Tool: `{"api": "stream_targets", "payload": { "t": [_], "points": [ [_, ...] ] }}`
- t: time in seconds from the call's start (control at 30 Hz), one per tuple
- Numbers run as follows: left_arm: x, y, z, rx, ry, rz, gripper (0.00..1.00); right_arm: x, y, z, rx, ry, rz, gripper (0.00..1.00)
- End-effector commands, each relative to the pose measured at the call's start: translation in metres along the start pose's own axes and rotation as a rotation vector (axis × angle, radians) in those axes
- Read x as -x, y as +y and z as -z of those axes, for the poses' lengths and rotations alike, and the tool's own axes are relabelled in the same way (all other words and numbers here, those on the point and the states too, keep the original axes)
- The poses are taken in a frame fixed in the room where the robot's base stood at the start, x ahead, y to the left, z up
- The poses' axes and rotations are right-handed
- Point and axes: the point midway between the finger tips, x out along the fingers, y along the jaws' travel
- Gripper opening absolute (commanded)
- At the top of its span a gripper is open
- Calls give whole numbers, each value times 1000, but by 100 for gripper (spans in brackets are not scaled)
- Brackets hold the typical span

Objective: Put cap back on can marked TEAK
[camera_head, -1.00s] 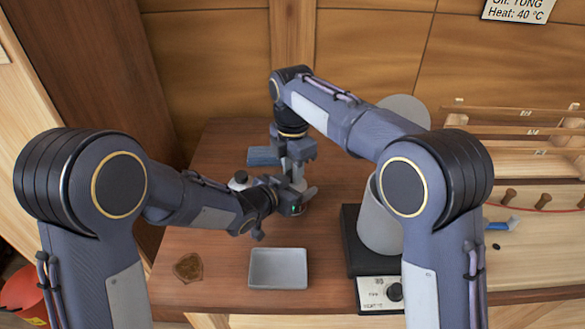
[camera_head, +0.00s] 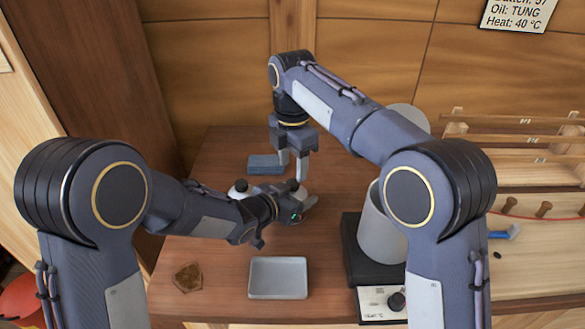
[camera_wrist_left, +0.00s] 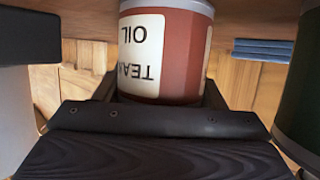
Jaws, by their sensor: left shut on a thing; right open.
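The TEAK can, red with a cream label reading TEAK OIL upside down, fills the top middle of the left wrist view (camera_wrist_left: 185,75). My left gripper (camera_wrist_left: 160,98) is shut around its side. In the head view my left gripper (camera_head: 303,205) is low over the table and hides most of the can. My right gripper (camera_head: 292,166) is open just above and behind it, fingers pointing down. A small dark piece shows between the right fingertips and the left gripper; I cannot tell whether it is the cap. The can's top is outside the left wrist view.
Another pale-topped can with a dark knob (camera_head: 240,187) stands left of the grippers. A blue block (camera_head: 265,164) lies behind. A grey tray (camera_head: 278,292) and a brown piece (camera_head: 187,277) lie in front. A grey pot (camera_head: 378,235) stands on a hotplate (camera_head: 352,262) at right.

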Motion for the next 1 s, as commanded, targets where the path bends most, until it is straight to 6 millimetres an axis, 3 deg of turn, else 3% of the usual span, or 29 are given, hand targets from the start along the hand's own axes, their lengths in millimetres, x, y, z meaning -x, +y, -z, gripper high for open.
{"api": "stream_targets", "payload": {
  "t": [0.27, 0.7, 1.0],
  "points": [
    [0, 0, 0, 0, 0, 0, 0, 0, 0, 1, 17, 0, 2, 48],
    [0, 0, 0, 0, 0, 0, 0, 23, 1, 4, 458, 4, 13, 48],
    [0, 0, 0, 0, 0, 0, 0, 34, 0, 0, 569, 0, 1, 48]
  ]
}}
